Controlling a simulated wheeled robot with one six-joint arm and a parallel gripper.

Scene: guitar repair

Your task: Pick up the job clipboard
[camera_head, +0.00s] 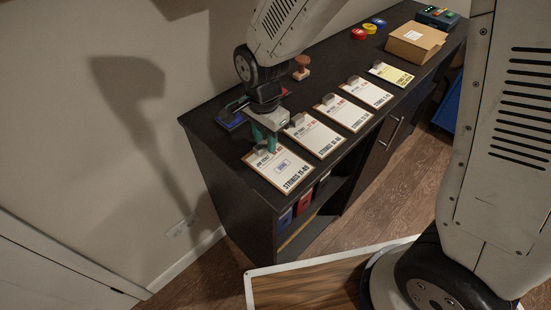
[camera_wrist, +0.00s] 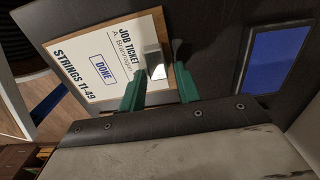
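A job clipboard (camera_head: 283,170) lies flat at the near end of the dark counter. Its white sheet reads "JOB TICKET" and "STRINGS 11-49". In the wrist view the clipboard (camera_wrist: 92,68) also shows a blue "DONE" stamp and a grey metal clip (camera_wrist: 154,66) on its top edge. My gripper (camera_head: 264,141) points down over that clip end. In the wrist view the green fingers of my gripper (camera_wrist: 160,72) stand apart on either side of the clip, with gaps visible. Whether the fingertips touch the board cannot be told.
More clipboards lie in a row along the counter, the nearest one (camera_head: 315,136) close beside. A blue ink pad (camera_head: 230,118) sits behind my gripper. A stamp (camera_head: 301,67), coloured discs (camera_head: 359,34) and a cardboard box (camera_head: 417,41) are farther along. Bins (camera_head: 304,201) stand below.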

